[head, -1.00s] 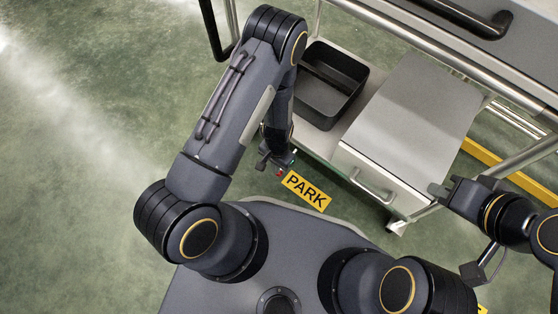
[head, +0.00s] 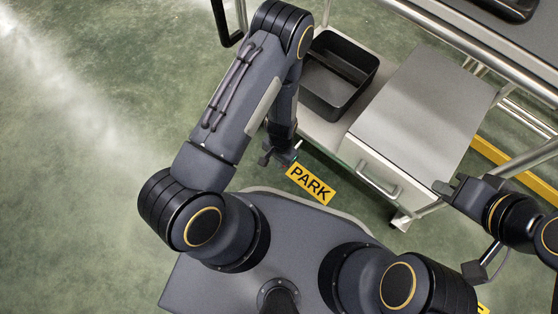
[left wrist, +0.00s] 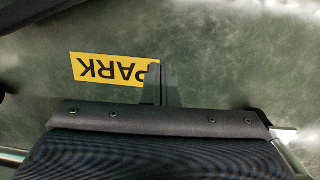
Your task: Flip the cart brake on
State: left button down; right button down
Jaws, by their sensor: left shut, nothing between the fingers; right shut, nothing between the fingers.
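The metal cart (head: 342,147) stands at the upper right, with a caster (head: 400,221) under its near right corner. My left gripper (head: 284,158) is shut and empty, low beside the cart's near left corner. A small green spot shows at its fingers, too small to make out. I cannot make out the brake; the gripper and arm may hide it. In the left wrist view the shut fingers (left wrist: 161,85) stand over the green floor beside the PARK label, with nothing between them. My right gripper (head: 442,188) is shut and empty, right of the cart's drawer.
A yellow PARK label (head: 311,185) lies on the floor before the cart; it also shows in the left wrist view (left wrist: 100,70). A black bin (head: 338,75) and a drawer unit (head: 424,98) sit on the cart. A yellow bar (head: 515,172) is at right. The floor at left is clear.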

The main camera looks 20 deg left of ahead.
pick_arm(q)
jog(key=shift+w, duration=0.15)
jog(key=s+a+r+p, duration=0.3)
jog(key=s+r+p, duration=0.3)
jog(key=r, duration=0.5)
jog(key=shift+a+p, duration=0.15)
jog(key=shift+p, duration=0.25)
jog(key=shift+r, duration=0.1)
jog(key=w+r+n+t+h, duration=0.2)
jog(key=w+r, duration=0.1)
jog(key=r, duration=0.8)
jog(key=w+r+n+t+h, duration=0.1)
jog(key=w+r+n, duration=0.1)
jog(key=r, duration=1)
jog(key=s+a+r+n+t, duration=0.1)
jog(key=s+a+r+t, duration=0.1)
jog(key=s+r, duration=0.4)
jog(key=s+a+r+n+t, duration=0.1)
jog(key=s+r+t, duration=0.1)
jog(key=s+r, duration=0.5)
notch_tip(320, 180, up, 35)
jog(key=w+p, duration=0.2)
jog(key=p, duration=3)
jog(key=shift+a+f+h+p, duration=0.15)
jog(key=shift+a+h+p, duration=0.05)
jog(key=shift+h+p, duration=0.1)
